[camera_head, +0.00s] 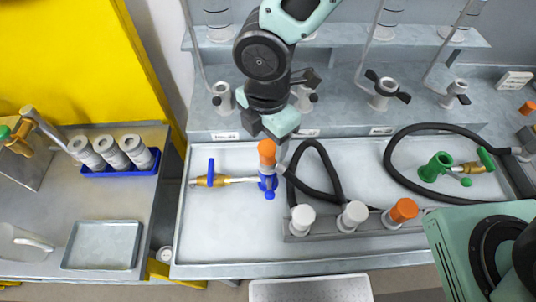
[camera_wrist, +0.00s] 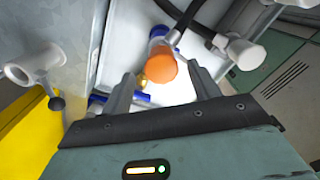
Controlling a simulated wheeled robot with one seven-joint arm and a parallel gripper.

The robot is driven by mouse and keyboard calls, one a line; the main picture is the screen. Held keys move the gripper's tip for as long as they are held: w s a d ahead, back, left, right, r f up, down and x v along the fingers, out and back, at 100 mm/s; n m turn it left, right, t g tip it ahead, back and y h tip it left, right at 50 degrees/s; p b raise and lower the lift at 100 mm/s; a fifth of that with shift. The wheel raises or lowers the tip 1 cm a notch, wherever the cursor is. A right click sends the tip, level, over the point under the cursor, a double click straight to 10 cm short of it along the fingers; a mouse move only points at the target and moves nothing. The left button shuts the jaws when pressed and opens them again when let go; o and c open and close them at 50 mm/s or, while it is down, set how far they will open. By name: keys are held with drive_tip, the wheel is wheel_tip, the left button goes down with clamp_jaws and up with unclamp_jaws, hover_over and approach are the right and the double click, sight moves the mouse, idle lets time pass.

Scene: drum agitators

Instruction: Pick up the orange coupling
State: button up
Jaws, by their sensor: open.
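An orange coupling (camera_head: 267,152) stands upright above a blue fitting (camera_head: 268,184) in the steel tray. My gripper (camera_head: 273,130) is just above and behind it in the head view. In the wrist view the orange coupling (camera_wrist: 156,68) shows between the two open fingers of my gripper (camera_wrist: 162,82), and nothing is held. I cannot tell how far the coupling lies beyond the fingertips. A second orange coupling (camera_head: 404,210) lies at the right end of a grey rack, beside two white ones (camera_head: 353,214).
Brass valve parts (camera_head: 211,180) adjoin the blue fitting. Black hoses (camera_head: 318,160) arch close by on the right. A green fitting (camera_head: 436,167) is farther right. Knobbed valves (camera_head: 382,92) stand on the shelf behind. The tray's front left (camera_head: 225,240) is bare.

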sight(268, 146)
drive_tip(key=shift+d+f+p, duration=0.1)
drive_tip(key=shift+f+p, duration=0.45)
drive_tip(key=shift+f, duration=2.05)
drive_tip(key=c, duration=1.2)
